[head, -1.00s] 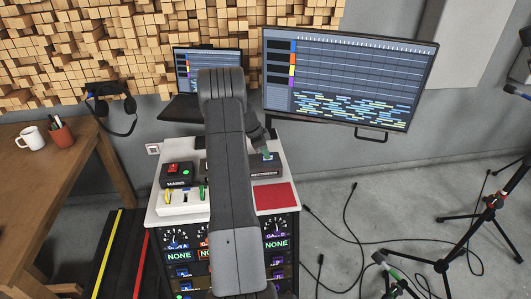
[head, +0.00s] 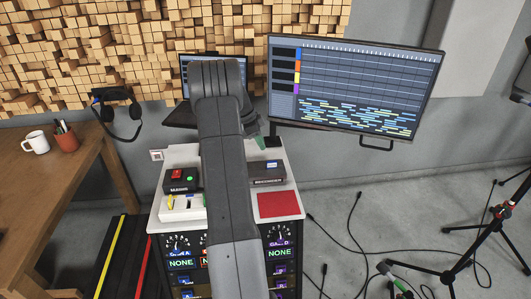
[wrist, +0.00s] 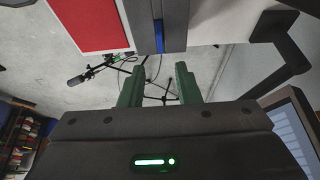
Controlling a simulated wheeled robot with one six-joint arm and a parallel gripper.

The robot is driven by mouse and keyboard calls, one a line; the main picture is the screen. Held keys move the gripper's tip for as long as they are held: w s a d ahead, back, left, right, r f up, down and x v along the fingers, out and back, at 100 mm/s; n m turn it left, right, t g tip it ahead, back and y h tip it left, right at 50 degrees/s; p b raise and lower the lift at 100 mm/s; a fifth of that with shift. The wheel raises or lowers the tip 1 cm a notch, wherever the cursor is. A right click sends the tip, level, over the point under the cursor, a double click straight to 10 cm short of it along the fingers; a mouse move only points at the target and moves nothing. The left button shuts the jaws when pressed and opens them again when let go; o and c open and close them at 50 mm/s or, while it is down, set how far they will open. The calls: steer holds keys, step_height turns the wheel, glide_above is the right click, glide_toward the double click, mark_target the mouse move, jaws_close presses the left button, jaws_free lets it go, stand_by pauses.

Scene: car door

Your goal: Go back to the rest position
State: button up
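My gripper (wrist: 160,68) shows two green fingers in the wrist view, standing apart with nothing between them. In the head view my arm covers most of the gripper. Only a bit of green shows right of the arm, above the back of the white console top (head: 289,160). A dark grey box (head: 268,173) lies on the console right of my arm, with a red pad (head: 278,205) in front of it. In the wrist view the dark box (wrist: 160,20) and the red pad (wrist: 90,22) lie beyond the fingertips, apart from them.
A large monitor (head: 353,85) stands behind the console at right, and a laptop (head: 180,115) behind at left. A small switch box (head: 181,180) sits left of my arm. A wooden table (head: 60,185) is at left; tripods (head: 495,225) and cables are at right.

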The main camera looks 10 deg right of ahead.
mark_target(275, 161)
steer(key=shift+v, duration=1.15)
steer(key=p+x, duration=0.1)
steer(key=x, duration=1.1)
steer(key=shift+d+f+p, duration=0.15)
steer(key=shift+f+p, duration=0.05)
steer(key=shift+p, duration=0.15)
step_height(275, 161, up, 3)
steer(key=shift+b, duration=0.4)
steer(key=shift+r, duration=0.5)
steer(key=shift+f, duration=0.1)
